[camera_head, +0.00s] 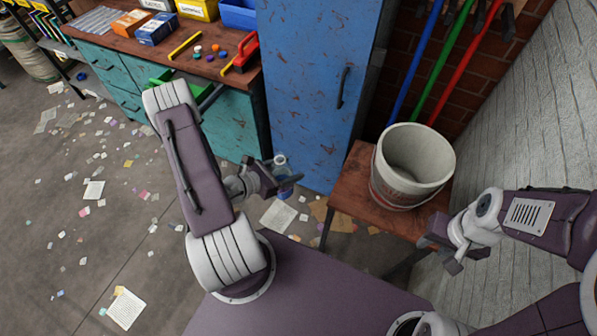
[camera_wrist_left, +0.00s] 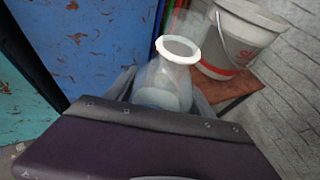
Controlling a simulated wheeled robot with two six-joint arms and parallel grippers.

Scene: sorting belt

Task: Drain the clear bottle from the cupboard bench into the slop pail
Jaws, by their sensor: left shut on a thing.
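The clear bottle (camera_head: 281,160) is in my left gripper (camera_head: 284,180), which is shut around its body. It looks roughly upright, in the air in front of the blue cupboard, with bluish content low in it. In the left wrist view the bottle (camera_wrist_left: 166,78) shows its open white-rimmed mouth; its lower part is hidden behind the gripper (camera_wrist_left: 163,100). The slop pail (camera_head: 391,189), pale grey with a red band, stands upright on a wooden bench to the right of the bottle, apart from it. My right gripper (camera_head: 440,254) is empty and looks open, near the bench's right front.
The wooden bench (camera_head: 352,190) stands against the brick wall. The blue cupboard (camera_head: 310,90) is behind the bottle. Blue, green and red broom handles (camera_head: 448,62) lean behind the pail. A teal workbench (camera_head: 228,125) with boxes stands left. Papers litter the floor.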

